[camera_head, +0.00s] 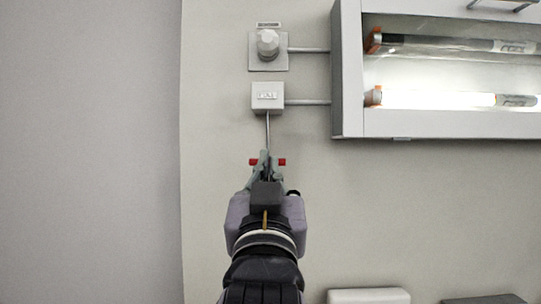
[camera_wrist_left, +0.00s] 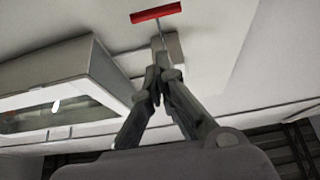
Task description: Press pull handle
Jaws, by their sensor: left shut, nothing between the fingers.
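The pull handle is a red bar (camera_head: 282,161) at the end of a thin grey rod (camera_head: 268,130) hanging from a small white switch box (camera_head: 267,97) on the wall. My left gripper (camera_head: 264,156) is in front of the bar's middle and hides it, so only the red ends show. In the left wrist view the red bar (camera_wrist_left: 156,13) is at the top, beyond my fingertips (camera_wrist_left: 160,62). The fingers are shut and empty there, with a gap between them and the bar in the picture. Whether they touch the rod is unclear. My right gripper is out of view.
A white fixture (camera_head: 347,70) with two tubes is at the upper right; its lower tube (camera_head: 440,99) is lit and the upper one looks dark. A round knob (camera_head: 267,43) sits above the switch box. A pale box (camera_head: 368,296) is at the bottom. The wall around the handle is bare.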

